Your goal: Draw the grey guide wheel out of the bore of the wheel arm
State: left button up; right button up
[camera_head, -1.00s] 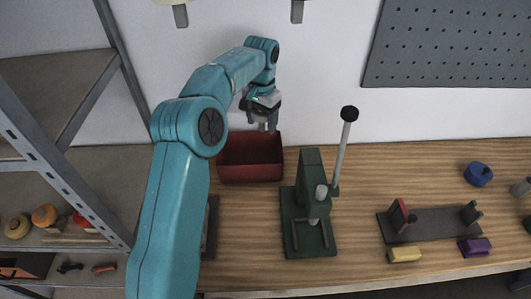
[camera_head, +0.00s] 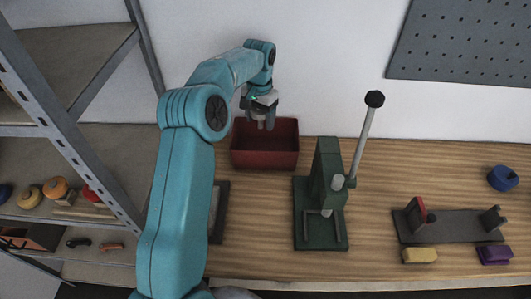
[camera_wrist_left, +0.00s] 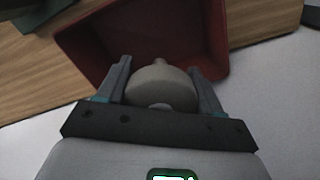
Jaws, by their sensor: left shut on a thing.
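My left gripper (camera_head: 264,124) hangs above the red bin (camera_head: 265,159) at the back of the bench. In the left wrist view the gripper (camera_wrist_left: 163,72) is shut on the grey guide wheel (camera_wrist_left: 162,86), a rounded grey piece with a small stub, gripped between the two fingers. The bin (camera_wrist_left: 88,42) lies beyond it in that view. The wheel is clear of any bore there. In the head view the wheel is too small to tell from the fingertips. I cannot pick out the wheel arm for certain. My right gripper is not in view.
A green lever press (camera_head: 322,185) stands right of the bin, its lever (camera_head: 364,138) rising high. A dark fixture (camera_head: 440,226) with a red upright, yellow block (camera_head: 419,255), purple block (camera_head: 494,254) and blue round part (camera_head: 502,178) are at right. Shelves (camera_head: 84,185) stand at left.

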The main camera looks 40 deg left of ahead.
pick_arm(q)
jog(key=shift+w+f, duration=0.15)
jog(key=shift+f, duration=0.2)
jog(key=shift+a+r, duration=0.1)
jog(key=shift+a, duration=0.05)
jog(key=o, duration=0.9)
jog(key=shift+s, duration=0.25)
jog(key=shift+c, duration=0.2)
jog(key=o, duration=0.4)
jog(key=shift+w, duration=0.15)
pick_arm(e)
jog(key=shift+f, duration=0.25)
